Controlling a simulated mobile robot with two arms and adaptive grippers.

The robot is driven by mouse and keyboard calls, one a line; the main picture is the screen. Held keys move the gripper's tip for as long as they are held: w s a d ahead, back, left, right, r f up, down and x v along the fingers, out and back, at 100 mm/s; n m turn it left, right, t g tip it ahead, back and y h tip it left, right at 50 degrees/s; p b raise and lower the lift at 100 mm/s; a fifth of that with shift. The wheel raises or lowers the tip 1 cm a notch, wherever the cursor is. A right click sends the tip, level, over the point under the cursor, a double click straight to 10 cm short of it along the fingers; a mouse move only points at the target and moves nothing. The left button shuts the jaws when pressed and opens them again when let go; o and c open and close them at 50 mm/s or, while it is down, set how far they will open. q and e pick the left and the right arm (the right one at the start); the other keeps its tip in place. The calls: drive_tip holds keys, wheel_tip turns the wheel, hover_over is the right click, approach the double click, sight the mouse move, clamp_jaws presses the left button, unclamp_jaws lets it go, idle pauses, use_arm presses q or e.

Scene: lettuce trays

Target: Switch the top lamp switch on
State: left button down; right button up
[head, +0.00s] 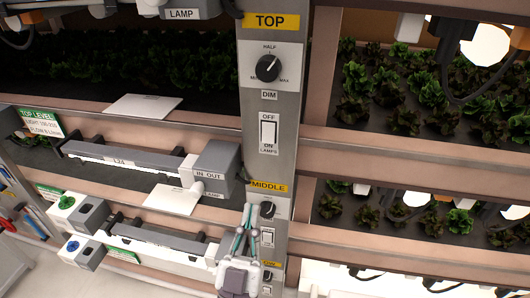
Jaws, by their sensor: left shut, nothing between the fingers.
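The top lamp switch (268,131) is a white rocker on the grey metal post, below the yellow TOP label (270,21) and the black dim knob (267,68). OFF is printed above it and ON LAMPS below it. I cannot tell which way the rocker is tipped. My left gripper (246,212) points up from the bottom, shut and empty. Its fingertips appear below the top switch in the picture, beside the middle knob (267,210); I cannot tell how far they are from the post. My right gripper is not in view.
The middle switch (267,237) sits below the yellow MIDDLE label (268,187), just right of my gripper. A grey box marked IN OUT (215,163) stands left of the post. Lettuce shelves (400,148) flank the post. Lamps and hanging cables show at right.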

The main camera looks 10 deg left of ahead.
sight(268, 136)
use_arm(q)
drive_tip(key=p+x, duration=0.1)
drive_tip(key=x, duration=0.2)
drive_tip(key=w+f+p+x, duration=0.1)
drive_tip(key=p+x, duration=0.1)
drive_tip(key=x, duration=0.2)
drive_tip(key=p+x, duration=0.2)
drive_tip(key=x, duration=0.2)
drive_tip(key=shift+w+f, duration=0.2)
drive_tip(key=shift+w, duration=0.1)
drive_tip(key=shift+w+f, duration=0.2)
drive_tip(key=shift+w, duration=0.3)
drive_tip(key=shift+s, duration=0.1)
